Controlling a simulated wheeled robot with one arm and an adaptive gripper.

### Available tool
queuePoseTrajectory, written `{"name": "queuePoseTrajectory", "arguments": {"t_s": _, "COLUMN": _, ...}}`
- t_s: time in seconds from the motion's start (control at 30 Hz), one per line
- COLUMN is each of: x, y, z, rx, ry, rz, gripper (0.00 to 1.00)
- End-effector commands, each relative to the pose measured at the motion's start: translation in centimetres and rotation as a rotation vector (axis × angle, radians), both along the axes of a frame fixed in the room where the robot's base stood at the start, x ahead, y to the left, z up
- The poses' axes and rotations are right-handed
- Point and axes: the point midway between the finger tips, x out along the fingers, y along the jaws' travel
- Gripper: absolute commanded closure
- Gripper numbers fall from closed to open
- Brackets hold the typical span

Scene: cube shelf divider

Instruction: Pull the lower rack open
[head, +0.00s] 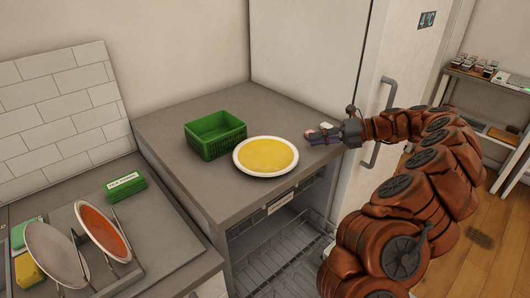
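An open compartment under the grey counter holds a wire rack (272,262), seen from above inside the dark opening. Only one rack shows clearly, and I cannot tell whether it is the lower one. My arm hides part of the opening on the right. My gripper (312,134) is above the right part of the counter, beyond the plate and well above the rack, apart from it. Its fingers are small in the view, and I cannot tell whether they are open or shut.
A plate with a yellow surface (266,155) and a green basket (215,135) stand on the counter (180,125). A tall white fridge (395,60) with a vertical handle (384,125) is behind my arm. Dishes (57,255) stand at the lower left.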

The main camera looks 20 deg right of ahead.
Motion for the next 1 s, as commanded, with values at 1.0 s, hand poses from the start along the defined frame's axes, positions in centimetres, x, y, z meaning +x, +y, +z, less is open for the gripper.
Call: {"name": "queuePoseTrajectory", "arguments": {"t_s": 1.0, "x": 2.6, "y": 5.7, "z": -1.8, "rx": -0.003, "ry": -0.001, "rz": 0.000, "gripper": 1.00}}
